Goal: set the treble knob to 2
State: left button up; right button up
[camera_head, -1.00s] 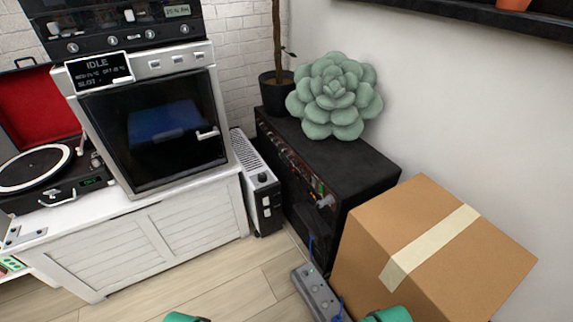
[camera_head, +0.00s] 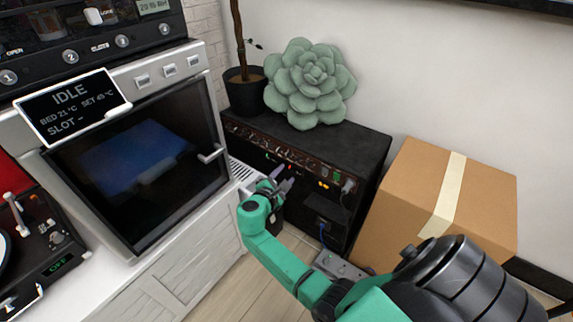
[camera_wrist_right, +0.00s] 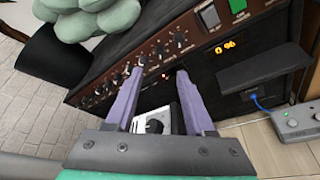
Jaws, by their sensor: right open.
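A black amplifier (camera_head: 352,148) stands against the wall, with a row of small knobs (camera_head: 272,148) along the upper front. It fills much of the right wrist view (camera_wrist_right: 212,82), where the knob row (camera_wrist_right: 160,49) slants up to the right. The knob labels are too small to read, so I cannot tell which is treble. My right gripper (camera_head: 283,178) is open in front of the panel, its fingers pointing at the knob row. In the right wrist view, its two purple-grey fingers (camera_wrist_right: 158,78) are apart with no knob held between them. My left gripper is out of view.
A green succulent cushion (camera_head: 310,85) and a potted plant (camera_head: 245,92) sit on the amplifier. A cardboard box (camera_head: 410,190) stands close on its right.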

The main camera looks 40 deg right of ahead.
aim_at(297, 161)
jog(key=b+x, duration=0.1)
jog(key=x, duration=0.2)
jog(key=b+x, duration=0.1)
jog(key=x, duration=0.3)
jog(key=shift+w+f, duration=0.15)
jog(key=shift+f, duration=0.15)
jog(key=b+x, duration=0.1)
jog(key=x, duration=0.2)
jog(key=shift+w+d+r, duration=0.1)
jog(key=shift+d, duration=0.2)
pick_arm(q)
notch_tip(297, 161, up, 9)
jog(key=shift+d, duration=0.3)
pick_arm(e)
grip_shut()
